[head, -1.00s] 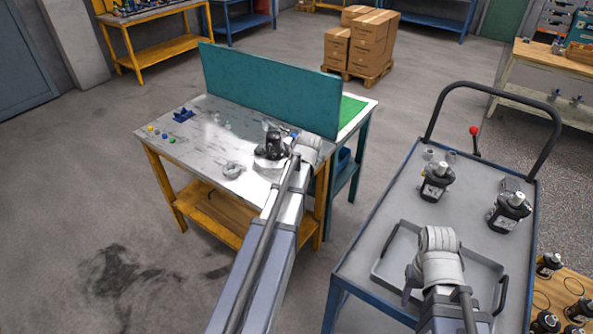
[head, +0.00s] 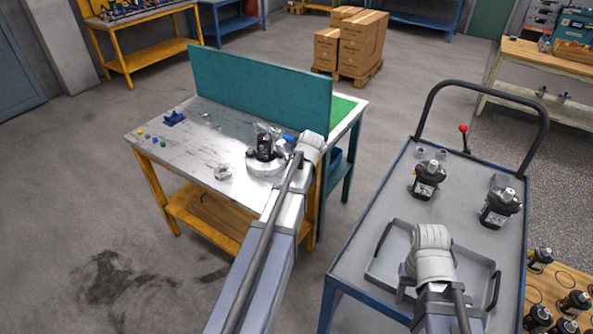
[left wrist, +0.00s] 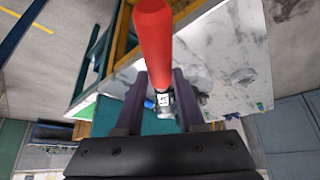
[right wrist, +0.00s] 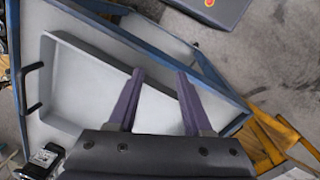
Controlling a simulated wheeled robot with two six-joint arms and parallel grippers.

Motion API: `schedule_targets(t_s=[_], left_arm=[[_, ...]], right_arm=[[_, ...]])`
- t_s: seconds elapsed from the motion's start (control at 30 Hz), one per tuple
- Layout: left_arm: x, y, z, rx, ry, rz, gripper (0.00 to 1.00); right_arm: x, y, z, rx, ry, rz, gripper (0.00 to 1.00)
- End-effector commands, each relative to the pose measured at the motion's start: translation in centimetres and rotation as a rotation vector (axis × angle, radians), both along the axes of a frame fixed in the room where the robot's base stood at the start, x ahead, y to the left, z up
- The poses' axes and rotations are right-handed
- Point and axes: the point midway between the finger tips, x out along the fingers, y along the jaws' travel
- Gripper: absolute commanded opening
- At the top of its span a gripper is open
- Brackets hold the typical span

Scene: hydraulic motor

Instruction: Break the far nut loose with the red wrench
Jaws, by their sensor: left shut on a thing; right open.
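The red wrench (left wrist: 154,38) is in my left gripper (left wrist: 161,76); its red handle crosses between the jaws in the left wrist view. In the head view my left arm reaches over the metal bench (head: 195,125), and its wrist hides the gripper and wrench. A black motor (head: 264,148) stands upright on a round light fixture (head: 264,166), just left of that wrist. The far nut cannot be made out, so I cannot tell whether the wrench touches it. My right gripper (right wrist: 161,74) is open and empty above the grey tray (right wrist: 85,85) on the cart.
The blue cart (head: 350,245) carries two black motors (head: 427,182) (head: 499,207) behind the tray. A teal panel (head: 262,90) closes the bench's back. A metal ring (head: 223,172) and a blue part (head: 173,118) lie on the bench. Floor between bench and cart is clear.

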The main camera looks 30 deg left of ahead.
Motion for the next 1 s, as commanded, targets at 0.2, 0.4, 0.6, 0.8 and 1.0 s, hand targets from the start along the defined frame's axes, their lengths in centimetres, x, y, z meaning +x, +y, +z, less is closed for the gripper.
schedule_targets(t_s=[0.2, 0.4, 0.6, 0.8, 1.0], left_arm=[[0.2, -0.5, -0.2, -0.011, 0.008, 0.021, 0.00], [0.7, -0.8, -0.2, -0.010, 0.007, 0.055, 0.00], [1.2, -1.2, -0.2, -0.011, 0.007, 0.090, 0.00], [1.8, -1.6, -0.2, -0.011, 0.007, 0.124, 0.00], [2.3, -2.0, -0.2, -0.013, 0.006, 0.158, 0.00]], right_arm=[[0.0, 0.0, -0.1, 0.000, 0.000, 0.000, 0.50], [0.0, 0.0, -0.1, 0.000, 0.000, 0.000, 0.50], [0.0, 0.0, -0.1, 0.000, 0.000, 0.000, 0.50], [0.0, 0.0, -0.1, 0.000, 0.000, 0.000, 0.50], [0.0, 0.0, -0.1, 0.000, 0.000, 0.000, 0.50]])
